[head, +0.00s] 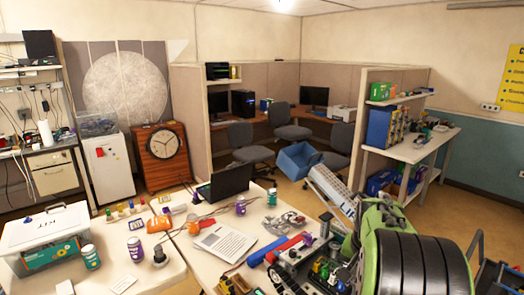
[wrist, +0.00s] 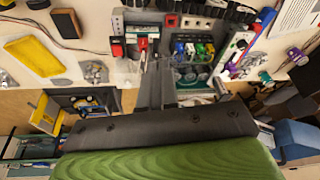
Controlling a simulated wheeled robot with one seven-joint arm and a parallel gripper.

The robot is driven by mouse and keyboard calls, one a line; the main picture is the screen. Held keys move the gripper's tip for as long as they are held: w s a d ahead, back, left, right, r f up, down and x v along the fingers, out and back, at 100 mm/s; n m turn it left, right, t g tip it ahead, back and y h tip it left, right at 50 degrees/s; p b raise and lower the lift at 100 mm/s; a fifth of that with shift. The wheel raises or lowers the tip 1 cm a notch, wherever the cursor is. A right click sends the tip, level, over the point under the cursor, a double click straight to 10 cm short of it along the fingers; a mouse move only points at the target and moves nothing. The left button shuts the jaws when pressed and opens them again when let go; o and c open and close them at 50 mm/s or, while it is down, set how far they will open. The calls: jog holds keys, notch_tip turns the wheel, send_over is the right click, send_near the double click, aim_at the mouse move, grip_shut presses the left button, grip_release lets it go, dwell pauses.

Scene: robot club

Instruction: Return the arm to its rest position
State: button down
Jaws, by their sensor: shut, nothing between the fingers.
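My arm, green and black, shows large at the lower right of the head view, in front of the right end of the white table (head: 130,262). My gripper (wrist: 156,62) shows in the wrist view as two dark fingers side by side, closed together with nothing held. The fingers lie over a tabletop with parts trays. I cannot tell from the picture how far above it they are. The gripper's fingertips cannot be made out in the head view.
The table holds a black laptop (head: 225,182), a paper sheet (head: 224,242), a lidded bin (head: 45,240), and several small cans and parts. A blue crate (head: 298,160) is behind it. A shelf unit (head: 410,150) stands at the right.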

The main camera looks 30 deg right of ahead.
jog(key=s+a+r+n+t, duration=0.1)
jog(key=a+r+n, duration=0.1)
jog(key=a, duration=0.6)
jog(key=a+r+n+t, duration=0.1)
jog(key=a+r+n, duration=0.2)
jog(key=a, duration=0.4)
jog(key=s+a+f+n+t+y+b, duration=0.1)
jog(key=s+a+n+y+b, duration=0.1)
jog(key=s+a+n, duration=0.5)
jog(key=s+a, duration=0.5)
jog(key=a, duration=0.2)
jog(key=shift+s+a+f, duration=0.2)
jog(key=shift+a+f, duration=0.1)
jog(key=shift+f, duration=0.1)
